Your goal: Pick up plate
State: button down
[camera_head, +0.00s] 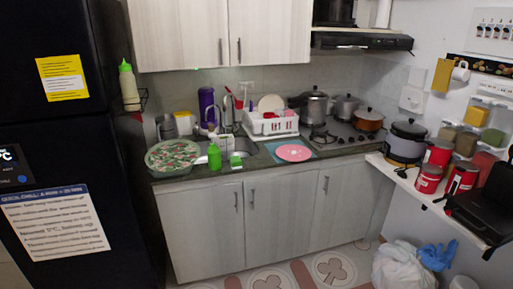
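A pink round plate (294,153) lies flat on a blue mat on the dark counter, right of the sink and in front of the dish rack. A second, pale plate (270,104) stands upright in the white dish rack (258,128). My gripper is not in view.
A green bottle (214,157) and a small green item (236,161) stand left of the pink plate, near a large patterned bowl (172,155). Pots (315,108) sit on the stove to the right. Red cans (429,178) stand on a side shelf. White bags (404,264) lie on the floor.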

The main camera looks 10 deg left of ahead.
aim_at(289, 152)
jog(key=u, duration=0.05)
jog(key=k, duration=0.55)
jog(key=u, duration=0.8)
jog(key=i, duration=1.7)
jog(key=u, duration=0.1)
